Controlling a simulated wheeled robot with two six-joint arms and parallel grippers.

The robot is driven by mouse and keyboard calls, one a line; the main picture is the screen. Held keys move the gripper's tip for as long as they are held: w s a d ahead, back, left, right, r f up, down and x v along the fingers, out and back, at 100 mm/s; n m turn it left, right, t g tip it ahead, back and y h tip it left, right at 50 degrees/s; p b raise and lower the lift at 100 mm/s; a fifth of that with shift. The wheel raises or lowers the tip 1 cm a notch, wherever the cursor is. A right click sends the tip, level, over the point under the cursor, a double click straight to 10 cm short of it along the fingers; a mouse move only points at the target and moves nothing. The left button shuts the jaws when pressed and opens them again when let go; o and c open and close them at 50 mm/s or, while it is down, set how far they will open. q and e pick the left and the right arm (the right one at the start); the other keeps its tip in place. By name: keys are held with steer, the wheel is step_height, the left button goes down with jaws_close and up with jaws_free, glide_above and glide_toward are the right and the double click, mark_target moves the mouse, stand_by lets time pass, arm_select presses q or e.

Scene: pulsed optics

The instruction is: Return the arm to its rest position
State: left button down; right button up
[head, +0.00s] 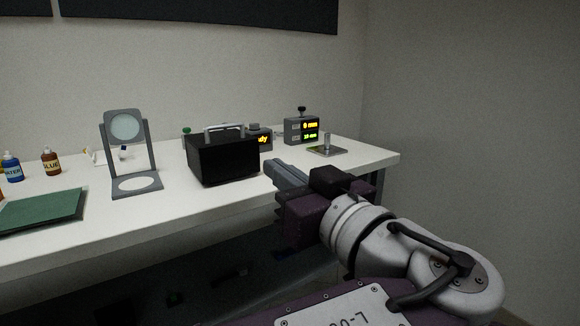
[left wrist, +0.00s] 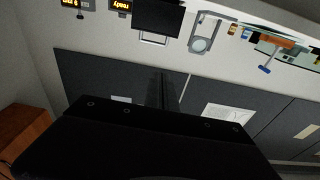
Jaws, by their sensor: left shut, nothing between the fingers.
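My left gripper (head: 273,170) is shut and empty. In the head view its grey fingers point up and left and overlap the table's front edge, just right of a black box (head: 222,158). In the left wrist view the shut fingers (left wrist: 160,88) show dark against grey panels below the table. Nothing touches the fingers in that view. The wrist view is upside down, with the table along its top. My right gripper is not in view.
The white table (head: 200,212) holds a magnifier stand (head: 126,128), small display boxes (head: 302,130), a metal plate with a post (head: 327,150), bottles (head: 51,161) and a green mat (head: 42,210). A brown box (left wrist: 28,138) stands at the wrist view's left. Right of the table is clear.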

arm_select(q)
steer(key=w+a+f+m+g+h+p, duration=0.2)
steer(key=w+a+f+m+g, duration=0.15)
steer(key=f, duration=0.65)
steer(key=w+a+f+m+g+h+p, duration=0.1)
steer(key=w+a+f+m+g, duration=0.3)
steer(key=f, duration=0.6)
steer(key=s+a+f+n+g+h+p, duration=0.1)
steer(key=s+a+f+g+h+p, duration=0.3)
steer(key=s+f, duration=0.55)
steer(key=s+a+f+n+g+h+p, duration=0.15)
steer(key=s+a+f+g+h, duration=0.35)
steer(key=f, duration=0.7)
step_height(320, 180, up, 37)
steer(key=s+m+t+y+p, duration=0.1)
steer(key=p, duration=3.6)
steer(key=shift+a+t, duration=0.15)
steer(key=shift+t, duration=0.2)
steer(key=shift+r, duration=0.1)
